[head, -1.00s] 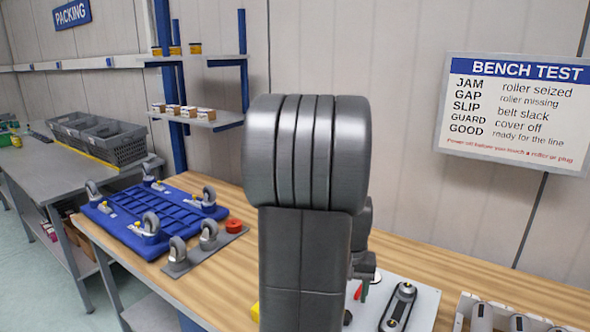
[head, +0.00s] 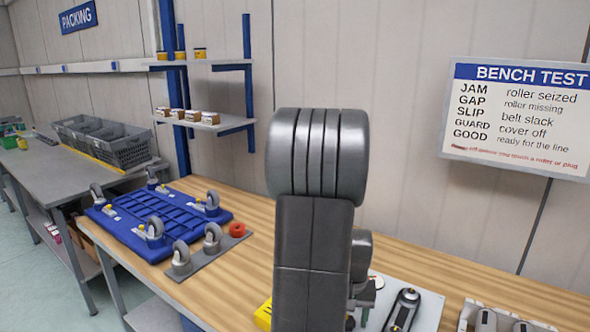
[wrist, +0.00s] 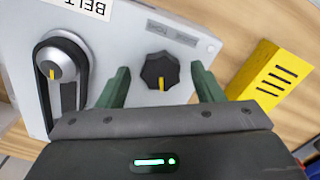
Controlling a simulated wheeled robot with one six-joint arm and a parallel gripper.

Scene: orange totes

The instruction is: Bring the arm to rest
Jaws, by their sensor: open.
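My gripper (wrist: 160,70) is open, its two green fingers spread apart in the wrist view. Between and beyond them is a black knob (wrist: 153,68) with a yellow pointer, on a light grey panel (wrist: 110,40). I see clear gaps between the knob and both fingers. My dark arm (head: 312,240) stands upright in the middle of the head view and hides part of the bench.
A belt on a pulley (wrist: 56,65) is left of the fingers; a slotted yellow block (wrist: 270,75) is to the right. On the wooden bench (head: 225,275) lie a blue wheeled frame (head: 150,222) and a grey caster plate (head: 215,255). Bare wood lies between them and my arm.

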